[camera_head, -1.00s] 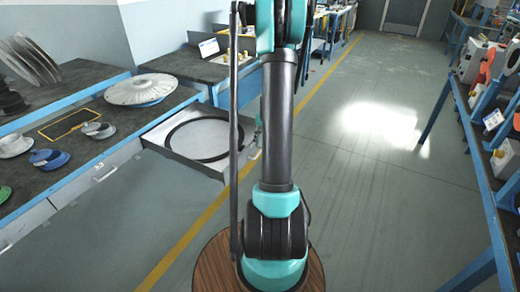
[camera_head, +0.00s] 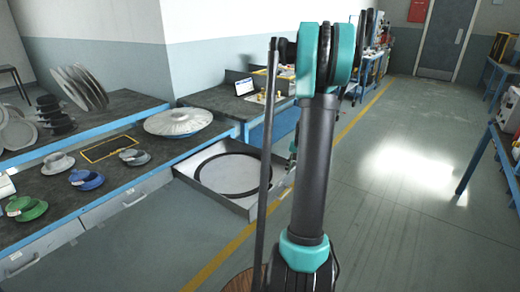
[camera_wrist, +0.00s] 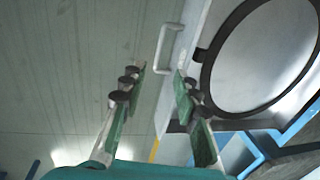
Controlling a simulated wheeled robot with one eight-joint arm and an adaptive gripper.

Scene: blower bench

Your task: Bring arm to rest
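My arm (camera_head: 315,170) stands upright in the head view, with its teal joint high in the picture. My gripper (camera_wrist: 160,72) shows in the wrist view with its two green-padded fingers spread apart. Nothing is between the fingers. An open drawer (camera_head: 225,200) with a large black ring (camera_head: 240,192) lying in it is left of my arm in the head view. In the wrist view the drawer's handle (camera_wrist: 166,42) lies beyond the fingertips, and the black ring (camera_wrist: 208,75) is to their right. In the head view my arm hides most of my gripper.
Another bench (camera_head: 505,140) stands at the right. Open floor (camera_head: 400,220) lies between.

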